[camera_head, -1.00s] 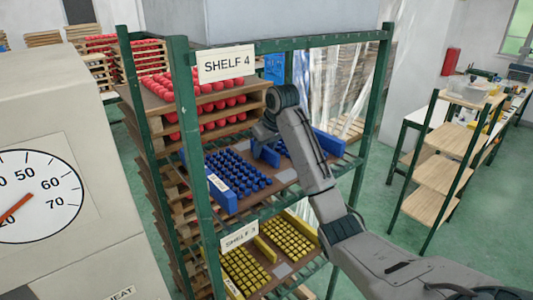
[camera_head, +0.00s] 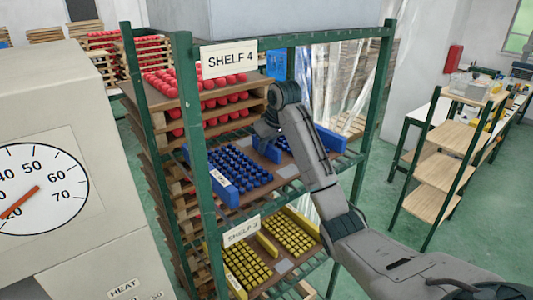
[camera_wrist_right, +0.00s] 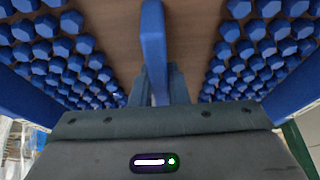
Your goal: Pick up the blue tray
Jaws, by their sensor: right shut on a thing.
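The blue tray (camera_head: 229,194) lies on the middle level of the green rack. It has a brown base, blue end walls, a blue middle bar and rows of small blue pieces. My right gripper (camera_head: 265,134) reaches down to the tray's middle, and my arm hides part of its right half. In the right wrist view the gripper (camera_wrist_right: 160,88) is shut on the blue middle bar (camera_wrist_right: 154,38), with blue pieces on both sides. Whether the tray is clear of the shelf cannot be told. My left gripper is not in view.
A tray with red pieces (camera_head: 158,90) sits above, by the SHELF 4 sign (camera_head: 229,58). A yellow tray (camera_head: 270,257) lies below. Green rack posts (camera_head: 200,170) stand close around. A machine with a dial (camera_head: 38,195) is at left; a wooden-shelved rack (camera_head: 440,170) is at right.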

